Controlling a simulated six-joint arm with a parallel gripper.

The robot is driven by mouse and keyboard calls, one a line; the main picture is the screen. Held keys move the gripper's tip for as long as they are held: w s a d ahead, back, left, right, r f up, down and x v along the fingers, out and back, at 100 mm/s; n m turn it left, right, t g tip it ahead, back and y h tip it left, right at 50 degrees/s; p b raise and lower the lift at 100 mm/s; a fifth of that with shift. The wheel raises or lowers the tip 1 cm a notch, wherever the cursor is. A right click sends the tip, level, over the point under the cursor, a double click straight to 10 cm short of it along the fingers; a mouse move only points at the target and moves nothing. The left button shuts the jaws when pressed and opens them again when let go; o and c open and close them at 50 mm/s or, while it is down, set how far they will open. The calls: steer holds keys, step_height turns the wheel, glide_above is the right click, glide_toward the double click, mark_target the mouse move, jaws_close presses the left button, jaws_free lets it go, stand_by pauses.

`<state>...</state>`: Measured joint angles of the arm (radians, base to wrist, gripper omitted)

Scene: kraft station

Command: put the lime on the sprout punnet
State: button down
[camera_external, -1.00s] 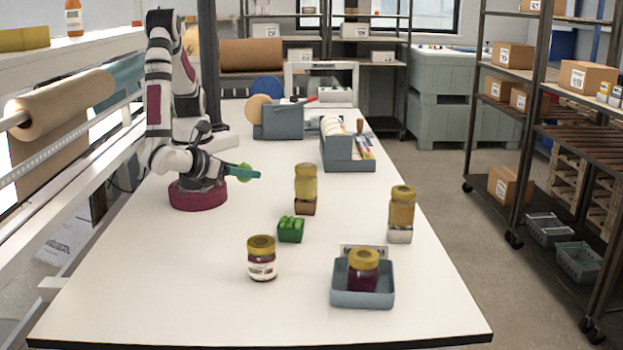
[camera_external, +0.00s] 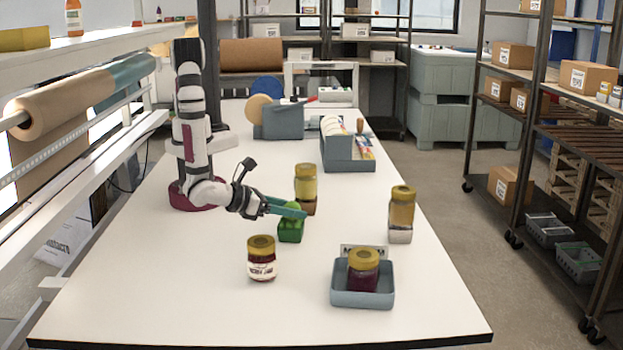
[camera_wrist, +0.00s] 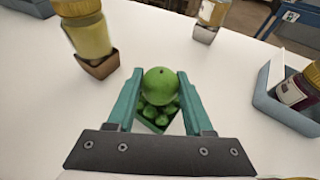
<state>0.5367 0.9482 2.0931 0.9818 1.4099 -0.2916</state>
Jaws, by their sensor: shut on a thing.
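The lime (camera_wrist: 160,86) is a round green fruit between the two teal fingers of my gripper (camera_wrist: 160,92) in the wrist view. My gripper is shut on it. The lime (camera_external: 292,209) also shows in the external view, partly behind a finger of my gripper (camera_external: 288,208). The sprout punnet (camera_external: 290,232) is a small green box on the table, directly below the lime. In the wrist view the punnet (camera_wrist: 158,116) holds several green sprouts, and the lime overlaps its far part. I cannot tell whether the lime touches the sprouts.
A yellow jar (camera_external: 306,183) on a brown box stands just behind the punnet. A dark jam jar (camera_external: 261,262) stands in front left. Another yellow jar (camera_external: 402,208) stands right, on a white box. A blue-grey tray (camera_external: 340,298) holding a jar is front right.

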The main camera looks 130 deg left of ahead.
steer(key=shift+f, duration=0.25)
steer(key=shift+c, duration=1.4)
jaws_free()
